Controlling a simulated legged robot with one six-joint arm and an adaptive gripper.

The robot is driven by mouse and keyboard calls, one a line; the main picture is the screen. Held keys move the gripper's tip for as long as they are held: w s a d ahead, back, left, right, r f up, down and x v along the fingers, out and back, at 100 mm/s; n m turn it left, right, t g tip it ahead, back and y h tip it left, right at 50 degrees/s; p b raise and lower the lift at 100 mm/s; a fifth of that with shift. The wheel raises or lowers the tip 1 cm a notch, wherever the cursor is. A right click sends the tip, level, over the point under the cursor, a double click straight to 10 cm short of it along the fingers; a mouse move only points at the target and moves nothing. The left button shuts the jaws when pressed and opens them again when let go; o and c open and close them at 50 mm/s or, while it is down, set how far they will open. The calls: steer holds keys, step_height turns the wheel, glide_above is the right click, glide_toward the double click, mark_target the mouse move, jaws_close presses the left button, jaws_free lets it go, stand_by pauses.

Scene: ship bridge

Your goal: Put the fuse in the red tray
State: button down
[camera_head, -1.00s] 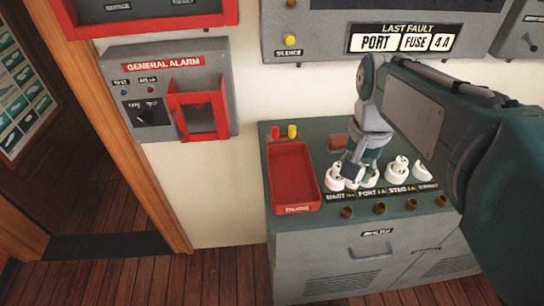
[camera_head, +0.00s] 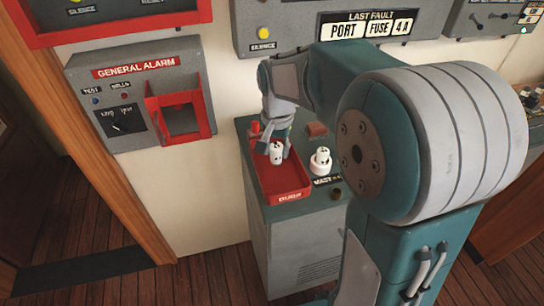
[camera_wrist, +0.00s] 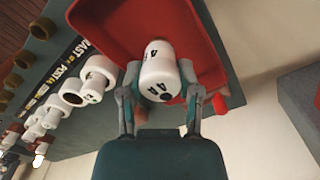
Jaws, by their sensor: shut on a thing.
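The white fuse (camera_head: 276,153), marked "4 A" in the wrist view (camera_wrist: 160,72), is held between the fingers of my gripper (camera_head: 272,148). The gripper, also in the wrist view (camera_wrist: 160,100), is shut on it. The fuse is over the red tray (camera_head: 284,182), within its outline in both views. I cannot tell whether it touches the tray floor. The tray's red floor and walls also show in the wrist view (camera_wrist: 105,25). My arm hides part of the cabinet top in the head view.
Another white fuse (camera_head: 320,161) stands right of the tray by the "MAST" label. Several white fuse holders and brass caps line up at left in the wrist view (camera_wrist: 72,92). A general alarm box (camera_head: 140,92) hangs on the wall.

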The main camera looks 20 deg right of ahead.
steer(key=f, duration=0.1)
steer(key=w+d+f, duration=0.1)
steer(key=f, duration=0.1)
steer(key=d+f, duration=0.1)
steer(key=shift+w+d+f, duration=0.1)
steer(key=shift+w+f, duration=0.2)
steer(key=shift+f, duration=0.35)
steer(key=shift+a, duration=1.05)
steer(key=c, duration=0.6)
jaws_free()
steer(key=o, duration=0.3)
steer(key=shift+d, duration=0.75)
steer(key=shift+a+r, duration=0.15)
steer(key=shift+a, duration=0.1)
steer(key=r, duration=1.2)
steer(key=shift+s+a+r, duration=0.1)
steer(key=shift+s, duration=0.2)
steer(key=s+n+t, duration=0.5)
steer(key=s+n, duration=0.1)
steer(key=s, duration=1.4)
steer(key=shift+s+r+n+t, duration=0.25)
steer(key=shift+n+t, duration=0.05)
